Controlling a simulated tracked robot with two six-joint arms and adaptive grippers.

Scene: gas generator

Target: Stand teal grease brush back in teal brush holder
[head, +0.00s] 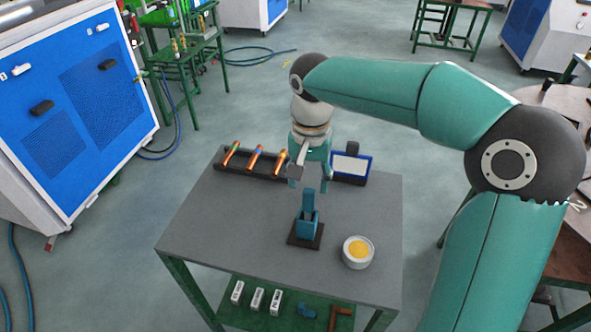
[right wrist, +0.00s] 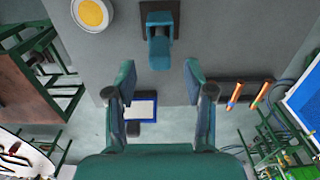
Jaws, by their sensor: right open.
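The teal grease brush (head: 309,199) stands roughly upright in the teal brush holder (head: 305,229), which sits on a dark square base on the grey table. In the right wrist view the brush (right wrist: 160,52) projects from the holder (right wrist: 158,19) towards the camera; its lower end is hidden inside. My right gripper (head: 310,176) is open and empty above the brush, with its fingers pointing down. In the right wrist view its two fingertips (right wrist: 159,76) are spread apart, with a gap between them and the brush. My left gripper is out of view.
A white tub of yellow grease (head: 357,251) stands right of the holder. A dark rack with several orange-handled tools (head: 255,161) and a blue-framed tray (head: 351,167) lie at the table's back. The table's left part (head: 215,220) is clear.

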